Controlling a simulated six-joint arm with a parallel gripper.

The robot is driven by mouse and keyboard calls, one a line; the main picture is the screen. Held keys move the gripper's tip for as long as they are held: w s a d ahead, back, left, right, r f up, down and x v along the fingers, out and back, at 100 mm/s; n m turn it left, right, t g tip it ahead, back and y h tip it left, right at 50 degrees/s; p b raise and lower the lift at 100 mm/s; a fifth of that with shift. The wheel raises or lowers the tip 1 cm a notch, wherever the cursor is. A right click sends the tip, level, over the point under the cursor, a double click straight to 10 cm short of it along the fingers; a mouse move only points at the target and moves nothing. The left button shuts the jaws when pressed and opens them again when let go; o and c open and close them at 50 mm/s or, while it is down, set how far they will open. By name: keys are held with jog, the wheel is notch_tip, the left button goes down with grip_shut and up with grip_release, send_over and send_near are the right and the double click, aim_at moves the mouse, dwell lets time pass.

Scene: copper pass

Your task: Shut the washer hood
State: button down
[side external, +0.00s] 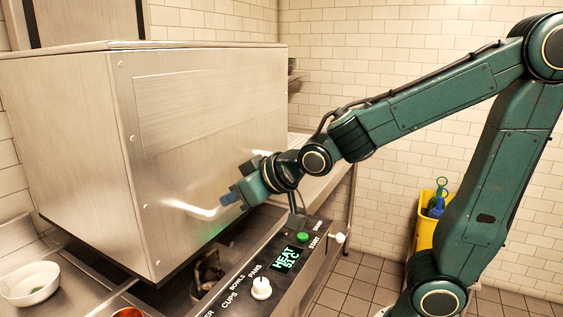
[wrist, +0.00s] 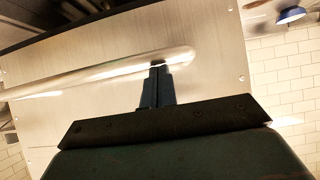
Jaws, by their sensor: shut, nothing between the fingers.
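The washer hood (side external: 205,105) is a large brushed-steel box on the left in the side external view. Its lower edge is above the machine's base, with a dark gap between them. A pale bar handle (side external: 200,212) runs along the hood's lower front; in the wrist view the handle (wrist: 100,72) crosses the steel panel. My gripper (side external: 229,198) is at the handle, in front of the hood. In the wrist view its fingers (wrist: 157,68) are together, empty, and their tips overlap the bar. I cannot tell whether they touch it.
The control panel (side external: 270,268) with a green display, a green button and a white knob lies below my gripper. A white bowl (side external: 30,284) sits on the left counter. A yellow bin (side external: 424,225) stands by the tiled wall. Something partly hidden sits under the hood.

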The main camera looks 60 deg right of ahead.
jog(key=shift+f, duration=2.05)
jog(key=shift+r, duration=0.15)
jog(key=w+r+v, duration=0.1)
jog(key=r+v, duration=0.1)
jog(key=v, duration=1)
jog(key=shift+r, duration=0.25)
